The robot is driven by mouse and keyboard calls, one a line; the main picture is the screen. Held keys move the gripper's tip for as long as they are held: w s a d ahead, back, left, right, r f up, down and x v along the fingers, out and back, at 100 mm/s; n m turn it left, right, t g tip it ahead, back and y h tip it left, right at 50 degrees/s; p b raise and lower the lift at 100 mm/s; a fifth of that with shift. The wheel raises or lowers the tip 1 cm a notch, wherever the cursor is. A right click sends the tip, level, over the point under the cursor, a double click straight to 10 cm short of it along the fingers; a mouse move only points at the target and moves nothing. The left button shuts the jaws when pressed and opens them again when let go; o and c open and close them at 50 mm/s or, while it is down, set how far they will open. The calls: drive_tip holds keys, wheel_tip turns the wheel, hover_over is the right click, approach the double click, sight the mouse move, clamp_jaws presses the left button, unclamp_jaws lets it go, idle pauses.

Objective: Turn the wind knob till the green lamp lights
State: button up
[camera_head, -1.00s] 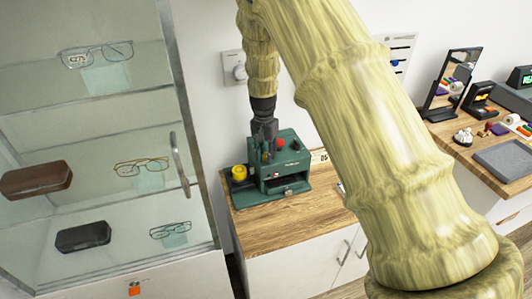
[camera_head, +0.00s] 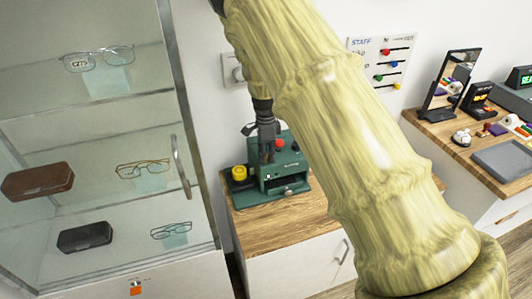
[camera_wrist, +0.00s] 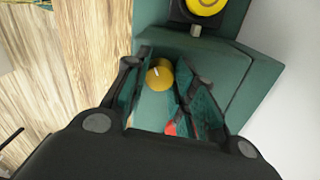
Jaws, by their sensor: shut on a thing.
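A dark green device (camera_head: 290,184) stands on the wooden top of a white cabinet, with a yellow round part (camera_head: 239,172) at its left and a red part (camera_head: 279,143) on top. My gripper (camera_head: 267,158) points down at the device's upper left. In the wrist view my gripper (camera_wrist: 168,78) is shut on a gold round knob (camera_wrist: 159,75) with a short white mark, between its fingertips. A red part shows below it (camera_wrist: 170,128), and the yellow round part shows at the top (camera_wrist: 207,4). I cannot read a knob label or make out a lit green lamp.
A glass display case (camera_head: 178,165) with spectacles stands close at the left. My arm crosses the middle of the head view and hides part of the cabinet top (camera_head: 265,222). At the right a wooden desk holds a mirror (camera_head: 445,88) and a grey tray (camera_head: 503,160).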

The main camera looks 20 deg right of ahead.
drive_tip(key=shift+w+r+m, duration=0.1)
drive_tip(key=shift+r+m, duration=0.05)
drive_tip(key=shift+m, duration=0.75)
drive_tip(key=o, duration=1.1)
drive_tip(key=shift+c, duration=0.2)
wheel_tip(320, 180, up, 12)
drive_tip(key=shift+w, duration=0.25)
drive_tip(key=shift+d, duration=0.1)
drive_tip(key=shift+f, duration=0.2)
